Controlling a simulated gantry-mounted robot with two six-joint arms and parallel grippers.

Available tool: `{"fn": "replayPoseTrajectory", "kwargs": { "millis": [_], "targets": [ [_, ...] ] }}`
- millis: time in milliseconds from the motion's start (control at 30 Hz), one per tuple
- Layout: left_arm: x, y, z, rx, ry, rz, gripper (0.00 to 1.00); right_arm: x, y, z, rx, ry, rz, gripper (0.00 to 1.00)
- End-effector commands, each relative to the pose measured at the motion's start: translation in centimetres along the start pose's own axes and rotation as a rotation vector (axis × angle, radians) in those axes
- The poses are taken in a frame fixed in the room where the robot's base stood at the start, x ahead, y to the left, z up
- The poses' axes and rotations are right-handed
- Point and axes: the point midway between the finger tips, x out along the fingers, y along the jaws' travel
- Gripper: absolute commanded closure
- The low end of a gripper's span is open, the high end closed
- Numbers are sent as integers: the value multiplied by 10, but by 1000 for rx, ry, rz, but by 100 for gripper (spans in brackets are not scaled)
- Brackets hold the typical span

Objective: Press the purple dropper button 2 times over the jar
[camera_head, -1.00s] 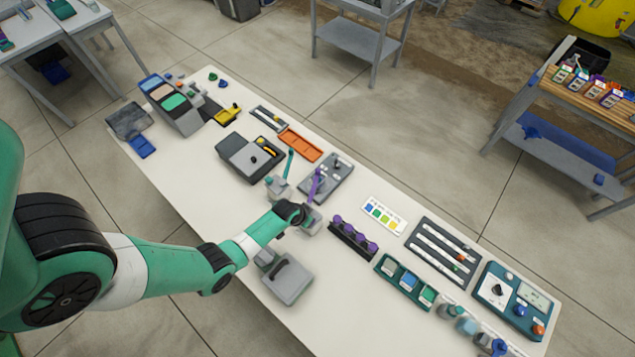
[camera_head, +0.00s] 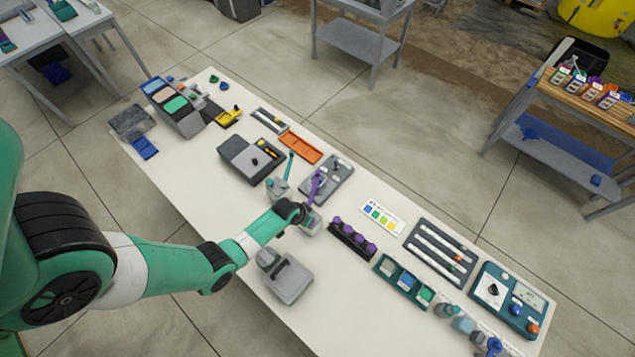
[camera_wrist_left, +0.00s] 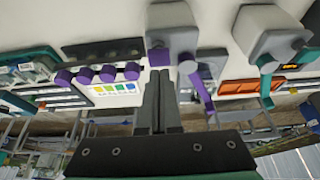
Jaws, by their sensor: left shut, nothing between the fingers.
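The purple dropper shows in the head view as a purple stick (camera_head: 316,186) rising from a grey block (camera_head: 312,223). In the head view my left wrist hides part of the block. I cannot tell which container is the jar. My right gripper is out of view.
A similar green dropper (camera_head: 288,168) stands beside the purple one. A rack with several purple knobs (camera_head: 353,240) is to the right. A grey box (camera_head: 288,281) sits nearer the front edge. Small bottles (camera_head: 463,326) stand at the right end.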

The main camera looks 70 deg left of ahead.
Motion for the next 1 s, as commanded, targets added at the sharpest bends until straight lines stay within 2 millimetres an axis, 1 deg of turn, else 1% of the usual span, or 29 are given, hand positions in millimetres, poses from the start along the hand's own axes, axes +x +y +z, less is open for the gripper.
{"fn": "replayPoseTrajectory", "kwargs": {
  "millis": [367,1000],
  "targets": [
    [0,0,0,0,0,0,100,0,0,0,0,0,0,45],
    [21,0,8,0,0,0,100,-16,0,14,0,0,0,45]
  ]
}}
